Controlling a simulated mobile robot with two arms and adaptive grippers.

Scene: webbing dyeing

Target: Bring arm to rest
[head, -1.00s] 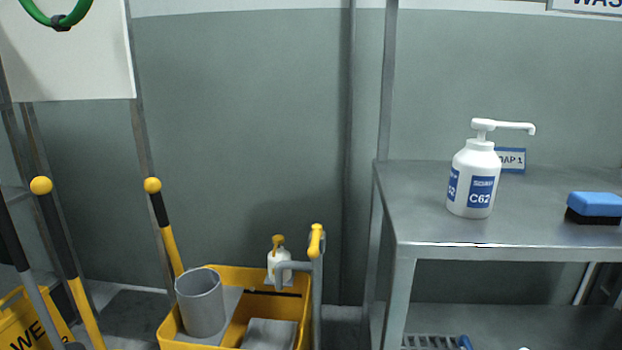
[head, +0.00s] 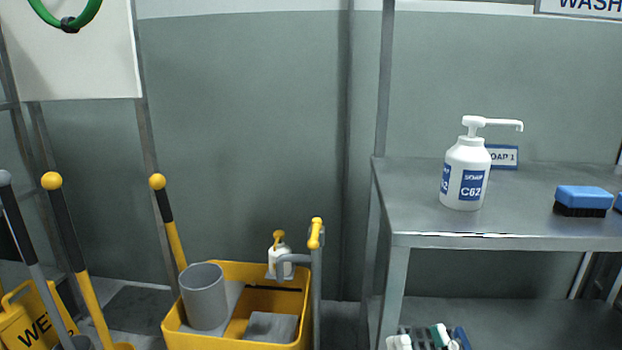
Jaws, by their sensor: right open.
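Neither of my grippers can be made out in the head view, and no arm of mine can be clearly seen. What the grippers hold, if anything, is hidden. A white pump bottle (head: 465,177) with a blue C62 label stands upright on the steel table (head: 410,218) at the right. A blue brush (head: 583,199) with dark bristles lies on the same table, right of the bottle. No gripper shows near either of them.
A yellow cart (head: 240,341) holds a grey cup (head: 203,296) and a small white bottle (head: 279,259). Long-handled tools (head: 72,237) and a yellow wet-floor sign (head: 27,322) stand at the left. Small items (head: 430,339) sit on the lower shelf, cut by the frame.

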